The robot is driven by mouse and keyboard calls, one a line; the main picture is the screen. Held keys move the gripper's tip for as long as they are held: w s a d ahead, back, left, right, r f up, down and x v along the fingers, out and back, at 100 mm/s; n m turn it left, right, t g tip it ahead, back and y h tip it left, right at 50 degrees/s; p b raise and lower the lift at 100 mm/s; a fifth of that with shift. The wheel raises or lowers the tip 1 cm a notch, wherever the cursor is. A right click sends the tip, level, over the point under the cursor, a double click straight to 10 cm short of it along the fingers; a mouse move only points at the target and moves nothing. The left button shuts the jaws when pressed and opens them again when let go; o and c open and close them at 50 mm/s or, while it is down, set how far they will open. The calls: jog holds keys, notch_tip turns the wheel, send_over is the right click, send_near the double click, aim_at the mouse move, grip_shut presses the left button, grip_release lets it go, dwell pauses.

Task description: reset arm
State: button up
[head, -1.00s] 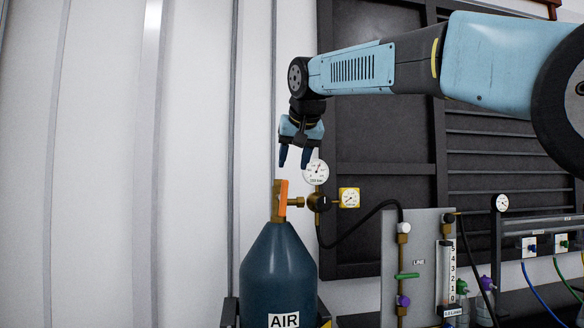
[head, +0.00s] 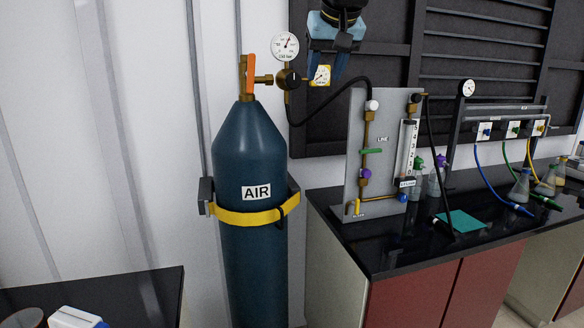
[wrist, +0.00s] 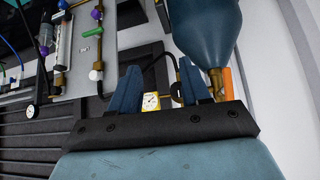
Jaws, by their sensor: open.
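My gripper (head: 327,72) hangs at the top of the head view with its fingers pointing down. It is in front of the dark louvred panel and to the right of the gas cylinder's valve. The jaws are open and nothing is between them. In the wrist view my gripper (wrist: 160,90) shows two blue fingers apart, with a yellow-framed gauge (wrist: 151,101) visible beyond the gap. Most of my arm is out of the head view.
A dark blue AIR cylinder (head: 250,160) stands strapped by a yellow band, with an orange valve handle (head: 249,73) and a round gauge (head: 285,46). Right of it, a grey LINE panel (head: 356,130) stands on a black bench (head: 400,258) with flasks and hoses.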

jog(key=s+d+f+m+g, duration=0.1)
jog(key=s+d+f, duration=0.7)
jog(key=s+f, duration=0.2)
jog(key=s+d+f+m+g+h, duration=0.1)
jog(key=s+d+f, duration=0.8)
jog(key=f, duration=0.5)
jog(key=shift+s+f, duration=0.25)
jog(key=shift+s, duration=0.7)
jog(key=shift+c, duration=0.4)
